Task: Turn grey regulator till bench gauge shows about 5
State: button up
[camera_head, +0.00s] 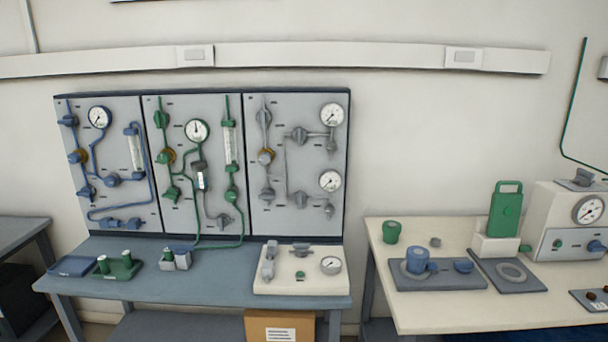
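A white bench block (290,284) sits on the blue-grey bench, below the right panel. The small round bench gauge (331,265) is at its right end; its needle reading is too small to tell. A grey fitting with a flat top (301,250) is at the block's back middle, and a grey upright fitting (268,265) stands at its left. I cannot tell which of these is the grey regulator. A small green knob (300,275) is at the block's front. My gripper is not in view, and nothing touches the block.
A wall board (205,215) behind the bench carries blue, green and grey piping with several gauges. A blue tray (73,266) and green stand (119,266) are at left. A cream table (450,315) stands right, across a gap. A cardboard box (279,328) is below.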

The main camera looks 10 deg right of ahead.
aim_at(264, 158)
jog(key=u, duration=0.1)
jog(key=i, duration=0.95)
jog(key=z, duration=0.05)
